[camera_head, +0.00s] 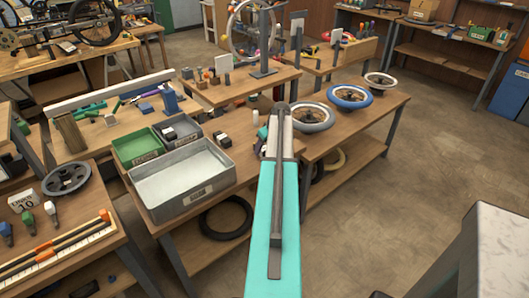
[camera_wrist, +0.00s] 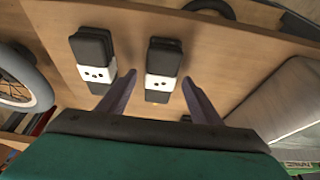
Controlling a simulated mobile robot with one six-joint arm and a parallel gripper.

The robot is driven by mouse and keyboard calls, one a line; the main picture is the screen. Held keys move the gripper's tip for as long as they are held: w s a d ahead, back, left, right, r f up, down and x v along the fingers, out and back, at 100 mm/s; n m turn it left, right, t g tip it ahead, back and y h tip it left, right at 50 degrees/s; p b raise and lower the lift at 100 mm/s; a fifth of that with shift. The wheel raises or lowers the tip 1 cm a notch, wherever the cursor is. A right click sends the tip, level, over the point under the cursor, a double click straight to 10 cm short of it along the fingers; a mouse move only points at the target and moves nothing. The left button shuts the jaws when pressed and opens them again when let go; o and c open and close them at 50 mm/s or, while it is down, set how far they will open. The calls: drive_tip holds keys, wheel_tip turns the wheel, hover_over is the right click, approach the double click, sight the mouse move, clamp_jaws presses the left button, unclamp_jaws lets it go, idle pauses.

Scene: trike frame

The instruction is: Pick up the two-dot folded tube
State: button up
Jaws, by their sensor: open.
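The two-dot folded tube (camera_wrist: 164,54) is a dark bundle with a white band that shows two dots. It lies on the wooden bench in the wrist view. My gripper (camera_wrist: 158,78) is open, with one finger on each side of this tube and nothing held. I cannot tell how far above the bench the fingers are. A similar dark folded tube (camera_wrist: 92,46) lies to its left, outside the fingers; its white band seems to bear three dots. In the head view my arm hides most of this area.
A grey metal tray (camera_head: 180,205) stands left of my arm; its wall shows at the right of the wrist view (camera_wrist: 265,100). Wheels (camera_head: 312,117) lie to the right. A green bin (camera_head: 137,162) is behind the tray.

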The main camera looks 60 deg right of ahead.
drive_tip(key=shift+f, duration=0.1)
idle(0.3)
drive_tip(key=c, duration=1.2)
drive_tip(key=shift+c, duration=0.2)
drive_tip(key=shift+r, duration=1.1)
drive_tip(key=shift+r+b, duration=0.5)
drive_tip(key=shift+r, duration=0.35)
drive_tip(key=s+a+b, duration=0.1)
drive_tip(key=s+a, duration=0.2)
drive_tip(key=a, duration=0.4)
drive_tip(key=s+a+r+b, duration=0.1)
drive_tip(key=s+a+b, duration=0.1)
drive_tip(key=s+a, duration=0.2)
drive_tip(key=a, duration=0.3)
drive_tip(key=shift+s+r, duration=0.3)
